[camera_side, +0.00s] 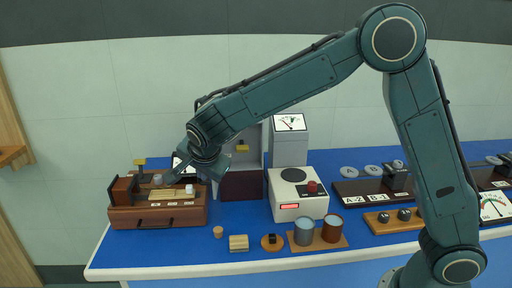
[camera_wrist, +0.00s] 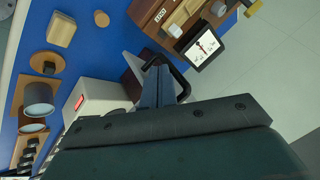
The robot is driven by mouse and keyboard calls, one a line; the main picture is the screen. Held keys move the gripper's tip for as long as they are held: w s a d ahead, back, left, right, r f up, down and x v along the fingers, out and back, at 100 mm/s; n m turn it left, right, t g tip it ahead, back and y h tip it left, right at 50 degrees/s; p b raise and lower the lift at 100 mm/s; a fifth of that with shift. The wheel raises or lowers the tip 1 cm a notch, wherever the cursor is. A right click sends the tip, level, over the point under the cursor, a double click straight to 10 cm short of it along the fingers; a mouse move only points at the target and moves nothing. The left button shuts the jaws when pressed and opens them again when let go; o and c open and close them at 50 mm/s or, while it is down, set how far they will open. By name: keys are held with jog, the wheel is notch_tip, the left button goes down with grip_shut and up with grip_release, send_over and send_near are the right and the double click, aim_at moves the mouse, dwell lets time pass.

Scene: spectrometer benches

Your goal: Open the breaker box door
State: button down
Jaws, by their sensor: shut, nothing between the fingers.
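A pale grey upright cabinet (camera_side: 264,142), which looks like the breaker box, stands at the back of the blue bench. It has a dark maroon lower panel (camera_side: 240,185) and a small yellow part in its upper recess. My arm covers its left side, so I cannot tell how far its door stands open. My gripper (camera_side: 176,174) is to the left of the cabinet, above the brown wooden unit. In the wrist view, my shut, empty fingers (camera_wrist: 157,86) are beside a curved black handle (camera_wrist: 181,82); I cannot tell whether they touch it.
The brown wooden unit (camera_side: 157,216) with a drawer stands left. A white box with a red knob (camera_side: 311,187) stands right of the cabinet. Two cups (camera_side: 303,233) and small wooden pieces (camera_side: 238,243) lie in front. A gauge screen (camera_wrist: 205,47) is near my fingers.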

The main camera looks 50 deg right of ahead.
jog(key=v, duration=1)
jog(key=shift+s+d, duration=0.1)
jog(key=s+d+r+n+y, duration=0.2)
jog(key=s+d+r+n, duration=0.2)
jog(key=s+d+n, duration=0.6)
jog(key=s+d+f+n+y, duration=0.1)
jog(key=s+f+n, duration=0.1)
jog(key=s, duration=0.7)
jog(key=s+d+f+n+y, duration=0.1)
jog(key=s+f+n, duration=0.1)
jog(key=s, duration=0.7)
jog(key=shift+d+n+g, duration=0.2)
jog(key=shift+n+g, duration=0.1)
jog(key=shift+n, duration=0.4)
jog(key=c, duration=2.2)
grip_release()
jog(key=shift+f, duration=0.1)
